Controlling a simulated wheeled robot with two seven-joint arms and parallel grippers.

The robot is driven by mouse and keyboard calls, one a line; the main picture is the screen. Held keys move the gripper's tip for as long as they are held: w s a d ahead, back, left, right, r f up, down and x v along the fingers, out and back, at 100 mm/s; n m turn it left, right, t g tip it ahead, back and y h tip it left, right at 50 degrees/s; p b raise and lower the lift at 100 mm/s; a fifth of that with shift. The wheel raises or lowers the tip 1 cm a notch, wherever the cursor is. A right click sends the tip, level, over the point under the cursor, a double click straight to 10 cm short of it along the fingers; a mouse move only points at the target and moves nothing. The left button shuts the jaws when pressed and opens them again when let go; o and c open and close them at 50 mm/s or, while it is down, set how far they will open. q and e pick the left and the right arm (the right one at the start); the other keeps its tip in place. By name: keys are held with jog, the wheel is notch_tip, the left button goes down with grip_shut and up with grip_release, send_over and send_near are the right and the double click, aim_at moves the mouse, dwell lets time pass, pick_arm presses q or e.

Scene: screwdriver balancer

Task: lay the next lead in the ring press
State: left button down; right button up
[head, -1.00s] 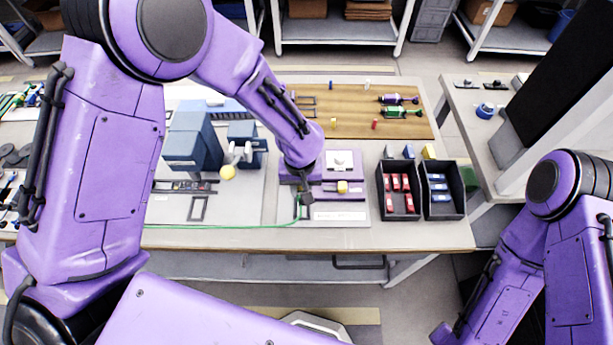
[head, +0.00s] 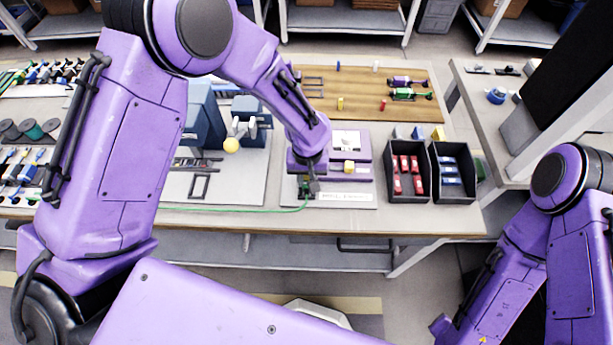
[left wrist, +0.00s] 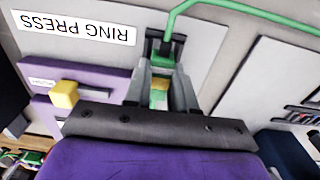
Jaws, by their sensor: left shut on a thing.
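The ring press (head: 365,148) is a purple and grey station with a yellow block on it, standing on a light plate near the table's front edge. It also shows in the left wrist view (left wrist: 105,82), beside the label "RING PRESS". My left gripper (head: 308,188) is at the press's front left corner, low over the plate. In the left wrist view its fingers (left wrist: 165,72) are shut on the green lead (left wrist: 185,12). The lead's wire (head: 245,209) trails left along the table front. My arm hides part of the press. My right gripper is out of view.
Black bins with red parts (head: 407,195) and blue parts (head: 472,198) stand right of the press. A blue-grey machine with a yellow ball (head: 231,145) is at its left. Behind is a wooden board (head: 350,100) with small parts. Spools (head: 30,129) are at far left.

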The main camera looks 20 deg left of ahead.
pick_arm(q)
jog(key=shift+s+f, duration=0.2)
jog(key=shift+f, duration=0.1)
jog(key=shift+w+f, duration=0.1)
jog(key=shift+f, duration=0.2)
dwell(0.3)
jog(key=c, duration=0.9)
grip_release()
jog(key=shift+o, duration=0.2)
notch_tip(320, 180, up, 11)
jog(key=b, duration=0.1)
jog(key=shift+f, duration=0.2)
